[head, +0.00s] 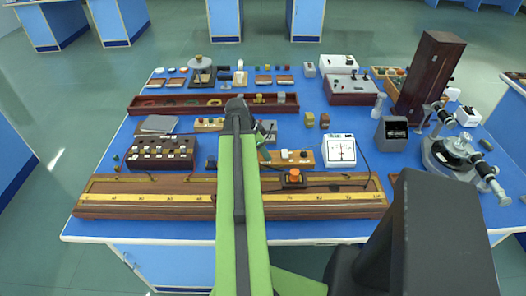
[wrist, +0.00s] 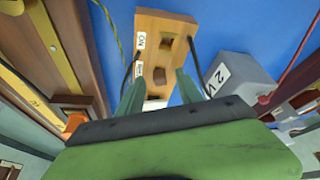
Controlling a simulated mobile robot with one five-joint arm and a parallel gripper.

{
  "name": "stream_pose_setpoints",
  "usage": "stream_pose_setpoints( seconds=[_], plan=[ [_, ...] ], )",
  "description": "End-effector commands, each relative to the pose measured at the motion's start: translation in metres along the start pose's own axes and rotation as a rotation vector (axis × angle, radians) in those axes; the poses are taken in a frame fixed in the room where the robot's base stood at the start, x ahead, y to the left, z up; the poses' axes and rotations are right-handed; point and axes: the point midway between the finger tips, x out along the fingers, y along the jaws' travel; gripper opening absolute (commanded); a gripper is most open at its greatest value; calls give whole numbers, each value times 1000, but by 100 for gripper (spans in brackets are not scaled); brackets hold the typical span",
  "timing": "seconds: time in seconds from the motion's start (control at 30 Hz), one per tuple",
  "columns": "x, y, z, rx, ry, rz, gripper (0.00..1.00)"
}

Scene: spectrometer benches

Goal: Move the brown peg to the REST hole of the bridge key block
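The bridge key block (wrist: 178,30) is a light wooden block with white labels, one reading ON; the other label is too small to read. It also shows in the head view (head: 305,164), right of my arm and behind the long metre bridge. A brown squarish piece (wrist: 157,74), which looks like the peg, shows on the block between my fingertips. Dark squarish marks, perhaps holes, lie farther along the block. My gripper (wrist: 159,82) is open, its two green fingers apart on either side of the brown piece. I cannot tell whether they touch it.
A grey 2 V cell (wrist: 232,72) stands close right of the block in the wrist view. The metre bridge (head: 140,199) with an orange-topped jockey (head: 293,176) lies in front of the block. A white meter (head: 340,151) stands to its right, with dark leads nearby.

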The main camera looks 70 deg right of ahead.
Motion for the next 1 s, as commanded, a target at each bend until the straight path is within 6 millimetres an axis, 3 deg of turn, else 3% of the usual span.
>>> stream_pose_setpoints(
  seconds=[0.27, 0.37, 0.8, 1.0],
  plan=[
    [-7, 0, -1, -1, 0, 0, 43],
    [-25, 0, -3, -1, 0, -1, 43],
    [-134, 0, -4, -2, 0, -1, 43],
    [-166, 0, -2, -2, 0, -1, 43]
  ],
)
